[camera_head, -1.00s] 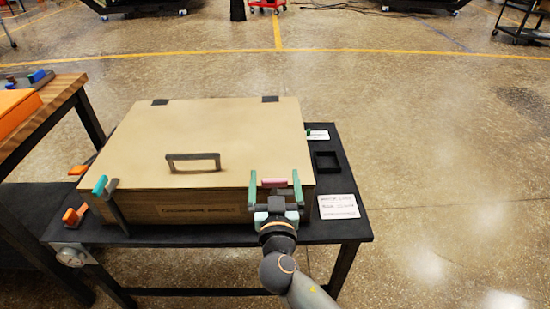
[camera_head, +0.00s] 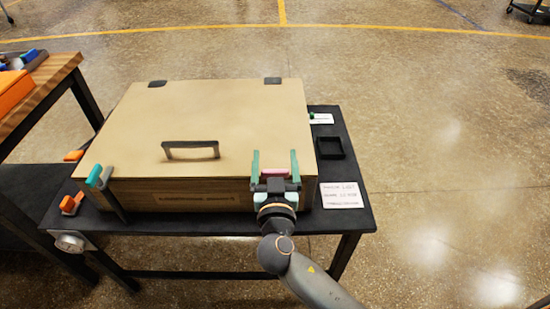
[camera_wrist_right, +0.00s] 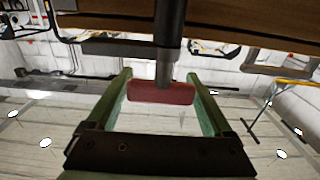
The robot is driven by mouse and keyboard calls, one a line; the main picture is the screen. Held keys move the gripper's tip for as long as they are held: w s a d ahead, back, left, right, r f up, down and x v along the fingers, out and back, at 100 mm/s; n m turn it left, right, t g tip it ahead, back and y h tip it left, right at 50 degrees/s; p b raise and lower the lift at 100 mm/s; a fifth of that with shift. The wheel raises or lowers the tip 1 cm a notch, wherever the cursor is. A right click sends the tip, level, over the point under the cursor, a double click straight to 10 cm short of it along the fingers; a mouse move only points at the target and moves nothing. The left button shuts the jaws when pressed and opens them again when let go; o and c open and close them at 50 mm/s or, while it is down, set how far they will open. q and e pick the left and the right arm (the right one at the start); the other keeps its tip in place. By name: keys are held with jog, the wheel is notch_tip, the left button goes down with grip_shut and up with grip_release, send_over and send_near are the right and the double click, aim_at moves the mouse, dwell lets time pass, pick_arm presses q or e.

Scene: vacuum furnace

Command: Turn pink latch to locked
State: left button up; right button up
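The pink latch handle (camera_head: 276,172) is at the front right corner of the closed wooden box (camera_head: 215,120). My right gripper (camera_head: 275,160) is at the latch with its green fingers open, one on each side of the pink handle. In the right wrist view the pink handle (camera_wrist_right: 161,93) lies crosswise between the two green fingers (camera_wrist_right: 160,95), below a dark shaft (camera_wrist_right: 168,45). Gaps show beside it, and the fingers do not appear closed on it. My left gripper is not in view.
The box stands on a black table (camera_head: 240,228). A teal-handled latch (camera_head: 100,178) is at its front left. Orange handles (camera_head: 71,204), a dial (camera_head: 70,243), a black square tray (camera_head: 329,148) and a printed card (camera_head: 341,195) surround it. A wooden bench (camera_head: 50,85) is at left.

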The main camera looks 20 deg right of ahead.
jog(key=c, duration=1)
